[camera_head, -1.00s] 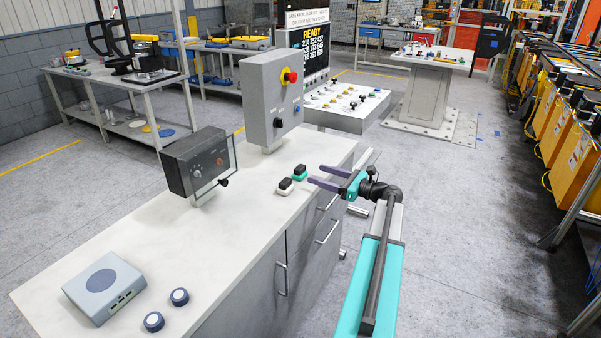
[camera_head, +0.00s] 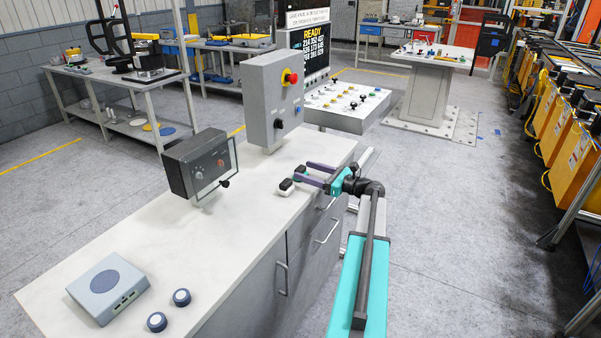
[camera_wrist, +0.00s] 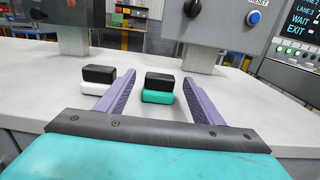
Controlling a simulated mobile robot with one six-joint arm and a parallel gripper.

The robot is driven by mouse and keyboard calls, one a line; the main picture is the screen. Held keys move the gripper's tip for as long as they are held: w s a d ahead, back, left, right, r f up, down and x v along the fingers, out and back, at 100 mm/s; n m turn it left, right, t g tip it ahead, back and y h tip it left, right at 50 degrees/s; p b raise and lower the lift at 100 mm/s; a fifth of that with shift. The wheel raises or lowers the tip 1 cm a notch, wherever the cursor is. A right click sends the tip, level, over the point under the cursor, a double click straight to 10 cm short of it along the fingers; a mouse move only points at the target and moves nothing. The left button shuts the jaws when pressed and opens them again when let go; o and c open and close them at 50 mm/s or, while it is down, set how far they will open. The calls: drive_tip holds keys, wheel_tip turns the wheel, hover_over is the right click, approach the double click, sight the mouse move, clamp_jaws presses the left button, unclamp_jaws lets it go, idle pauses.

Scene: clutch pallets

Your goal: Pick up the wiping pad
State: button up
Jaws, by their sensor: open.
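Two small black-topped blocks stand on the white countertop. One has a green base (camera_wrist: 157,97) and one has a white base (camera_wrist: 91,90); I cannot tell by look which is the wiping pad. In the head view, the white-based block (camera_head: 286,187) sits just outside my near finger, and the other block (camera_head: 299,169) is partly hidden by my fingers. My gripper (camera_wrist: 159,77) is open, with its purple fingers on either side of the green-based block. The white-based block is left of the left finger in the wrist view. Nothing is held.
A grey control box with a red button (camera_head: 274,100) and a dark panel box (camera_head: 200,162) stand on the counter (camera_head: 140,240) beyond the blocks. A grey-blue device (camera_head: 108,288) and two round knobs lie at the near end. Drawer handles stick out from the counter's side.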

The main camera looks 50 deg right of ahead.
drive_tip(key=shift+x, duration=0.75)
drive_tip(key=shift+c, duration=0.4)
drive_tip(key=c, duration=1.1)
